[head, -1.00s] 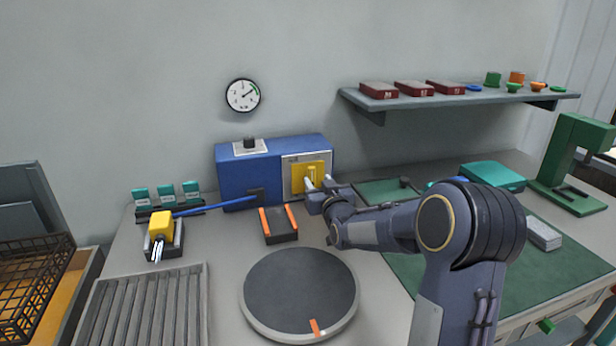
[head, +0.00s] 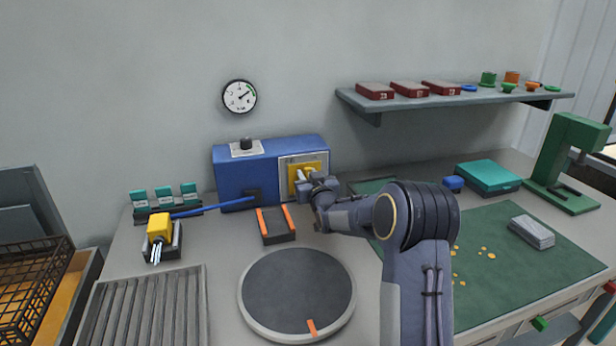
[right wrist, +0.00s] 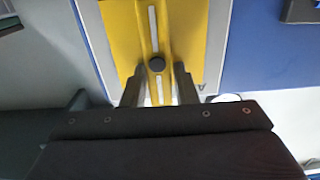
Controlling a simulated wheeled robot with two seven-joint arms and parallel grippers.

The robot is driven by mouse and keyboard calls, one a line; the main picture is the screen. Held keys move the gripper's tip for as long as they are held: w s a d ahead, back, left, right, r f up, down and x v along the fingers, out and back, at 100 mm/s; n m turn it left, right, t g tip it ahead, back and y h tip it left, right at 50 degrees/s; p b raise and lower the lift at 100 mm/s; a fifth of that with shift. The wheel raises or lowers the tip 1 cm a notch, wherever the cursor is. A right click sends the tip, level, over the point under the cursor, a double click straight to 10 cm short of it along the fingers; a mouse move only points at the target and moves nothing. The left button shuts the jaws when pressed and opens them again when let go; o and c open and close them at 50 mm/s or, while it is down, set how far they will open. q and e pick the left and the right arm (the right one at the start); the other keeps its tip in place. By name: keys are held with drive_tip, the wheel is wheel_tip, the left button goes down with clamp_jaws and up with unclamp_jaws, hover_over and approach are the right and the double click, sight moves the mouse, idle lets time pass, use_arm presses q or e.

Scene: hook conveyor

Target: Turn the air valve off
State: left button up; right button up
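The air valve is a yellow plate with a yellow handle (head: 307,171) on the light front panel of the blue box (head: 238,178). In the right wrist view the handle (right wrist: 153,30) has a white stripe and a dark round pivot. My right gripper (head: 302,178) is at the handle and partly covers it. In the right wrist view the two fingers of the gripper (right wrist: 159,85) lie on either side of the handle's near end, close to it. I cannot tell whether they press on it. My left gripper is out of view.
A pressure gauge (head: 239,97) hangs on the wall, its needle pointing to the upper right. A black knob (head: 246,144) tops the box. An orange-edged cradle (head: 276,226) and a round turntable (head: 297,292) stand in front. A shelf (head: 455,99) is at the right.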

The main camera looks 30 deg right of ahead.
clamp_jaws()
drive_tip(key=shift+d+f+m+b, duration=0.15)
drive_tip(key=shift+m+b, duration=0.35)
drive_tip(key=shift+b, duration=0.3)
drive_tip(key=m+b, duration=0.4)
drive_tip(key=b, duration=0.1)
drive_tip(key=d+f+m+b, duration=0.1)
drive_tip(key=m+b, duration=0.3)
drive_tip(key=b, duration=0.1)
drive_tip(key=d+m+b, duration=0.1)
drive_tip(key=m+b, duration=0.3)
drive_tip(key=b, duration=0.1)
drive_tip(key=shift+s+f, duration=0.3)
drive_tip(key=shift+f+m+b, duration=0.15)
drive_tip(key=shift+m+b, duration=0.9)
drive_tip(key=shift+m, duration=0.15)
drive_tip(key=shift+f+m+b, duration=0.15)
drive_tip(key=shift+m+b, duration=0.55)
drive_tip(key=shift+m, duration=0.8)
drive_tip(key=shift+o, duration=2.1)
unclamp_jaws()
drive_tip(key=shift+s, duration=0.1)
